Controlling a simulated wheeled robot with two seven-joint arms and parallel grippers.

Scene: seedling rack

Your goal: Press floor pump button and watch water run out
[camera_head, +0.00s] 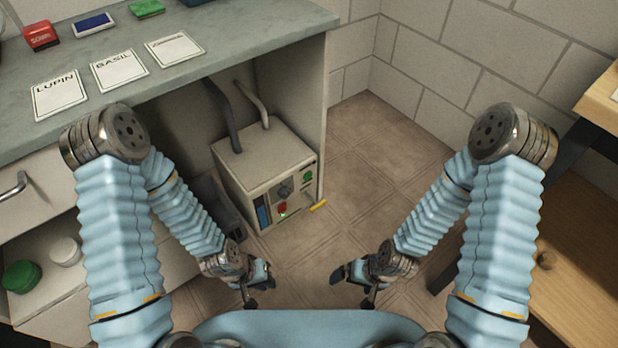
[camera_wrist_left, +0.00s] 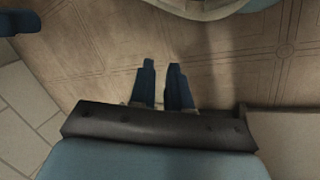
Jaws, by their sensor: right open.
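The floor pump (camera_head: 262,168) is a cream box on the floor under the counter, with two hoses rising from its top. Its front panel has a red button (camera_head: 282,208), a green button (camera_head: 308,176), a dark knob and a blue strip. My left gripper (camera_head: 258,290) hangs in front of the pump, apart from it. In the left wrist view my left gripper (camera_wrist_left: 163,75) shows two dark fingers with a narrow gap, nothing between them, over bare floor. My right gripper (camera_head: 350,288) is open and empty, to the right of the left one. No running water shows.
The grey counter (camera_head: 225,62) overhangs the pump, with a side panel at its right. A dark bin (camera_head: 212,200) stands left of the pump. A yellow piece (camera_head: 318,205) lies by its front corner. A wooden shelf unit (camera_head: 575,235) is at right. The middle floor is clear.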

